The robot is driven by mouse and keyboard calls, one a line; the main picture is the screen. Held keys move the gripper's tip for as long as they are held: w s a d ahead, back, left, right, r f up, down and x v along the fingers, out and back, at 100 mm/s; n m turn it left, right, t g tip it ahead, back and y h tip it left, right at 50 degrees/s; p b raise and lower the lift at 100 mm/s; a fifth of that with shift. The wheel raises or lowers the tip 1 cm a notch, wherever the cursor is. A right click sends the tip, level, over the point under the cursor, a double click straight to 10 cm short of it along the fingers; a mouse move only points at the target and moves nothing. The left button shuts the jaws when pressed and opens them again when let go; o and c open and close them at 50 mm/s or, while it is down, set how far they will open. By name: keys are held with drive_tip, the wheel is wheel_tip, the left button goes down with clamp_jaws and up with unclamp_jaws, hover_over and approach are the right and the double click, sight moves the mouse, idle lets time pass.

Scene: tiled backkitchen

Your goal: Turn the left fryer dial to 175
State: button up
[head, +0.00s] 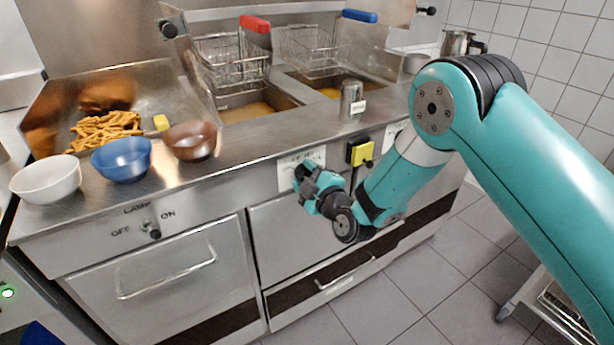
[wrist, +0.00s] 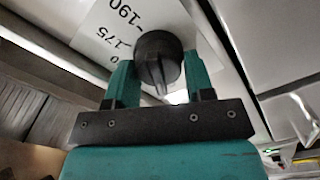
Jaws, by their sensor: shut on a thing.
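The left fryer dial (wrist: 158,60) is a round black knob with a raised ridge, in front of a white scale plate (wrist: 100,38). The marks 190 and 175 show on the plate, left of the knob; another mark below them is partly hidden. Which mark the dial points to I cannot tell. My gripper (wrist: 160,82) is shut on the dial, with one teal finger on each side of it. In the head view my gripper (head: 308,185) is at the fryer front, over the white plate (head: 288,178), and mostly hides the dial.
A yellow and black switch (head: 360,153) is right of my gripper. Above are two fryer baskets, with a red handle (head: 255,24) and a blue handle (head: 359,16). A metal shaker (head: 351,101) and bowls, one of them blue (head: 121,160), stand on the counter. A lamp switch (head: 151,229) is lower left.

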drive_tip(key=m+b, duration=0.2)
drive_tip(key=m, duration=0.3)
drive_tip(key=shift+d+r+m, duration=0.1)
drive_tip(key=shift+r+m, duration=0.05)
drive_tip(key=shift+m, duration=0.25)
drive_tip(key=m, duration=0.3)
drive_tip(key=m+b, duration=0.1)
drive_tip(key=m, duration=0.2)
drive_tip(key=shift+w+d+r, duration=0.1)
drive_tip(key=shift+w+d, duration=0.1)
drive_tip(key=m, duration=0.5)
drive_tip(key=shift+w+d+m, duration=0.15)
drive_tip(key=shift+d+m, duration=0.05)
drive_tip(key=shift+m, duration=0.2)
drive_tip(key=m+p, duration=0.1)
drive_tip(key=m, duration=0.2)
drive_tip(key=m+p, duration=0.1)
drive_tip(key=m, duration=0.1)
drive_tip(key=shift+w+d+m, duration=0.15)
drive_tip(key=shift+d+m, duration=0.05)
drive_tip(key=shift+m, duration=0.2)
drive_tip(key=o, duration=0.9)
drive_tip(key=shift+c, duration=0.2)
drive_tip(key=shift+f, duration=0.2)
